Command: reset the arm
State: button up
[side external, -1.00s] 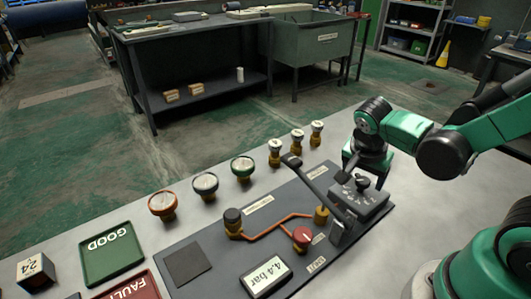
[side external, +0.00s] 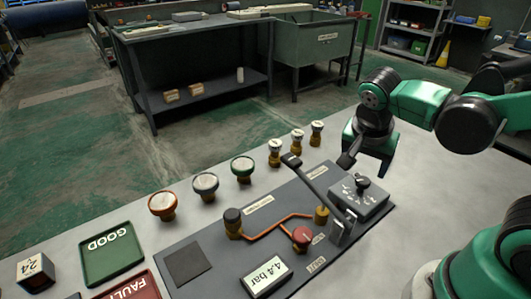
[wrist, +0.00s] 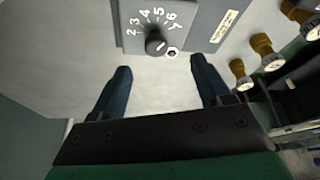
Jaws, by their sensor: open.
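My arm (side external: 452,110) is green and black and reaches over the bench from the right. My gripper (side external: 362,165) is raised above the bench, just behind the grey dial box (side external: 362,197). In the wrist view my gripper (wrist: 160,80) has its two dark fingers wide apart with nothing between them. The dial box (wrist: 190,14) lies beyond the fingertips there, with its black knob (wrist: 155,44) and printed numbers in sight. The fingers are apart from the knob.
The dark panel (side external: 186,263) holds a lever (side external: 312,184), a red knob (side external: 302,237) and a 4.4 bar display (side external: 266,275). Several gauges and fittings stand behind it. A green GOOD tray (side external: 112,254), a red FAULT tray (side external: 135,288) and a 24 block (side external: 36,269) lie left.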

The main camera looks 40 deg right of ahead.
jog(key=shift+w+a+r+n+t+y, duration=0.15)
jog(key=shift+a+n+t+y, duration=0.15)
jog(key=shift+n, duration=0.7)
jog(key=a+r+n+t+y, duration=0.1)
jog(key=n, duration=0.3)
jog(key=w+a+r+n+t+y, duration=0.1)
jog(key=n+t, duration=0.1)
jog(key=n, duration=0.2)
jog(key=w+a+r+n+t+y, duration=0.1)
jog(key=a+n+t, duration=0.1)
jog(key=n, duration=0.2)
jog(key=shift+w+r+y, duration=0.1)
jog(key=shift+w+y, duration=0.1)
jog(key=shift+y, duration=0.1)
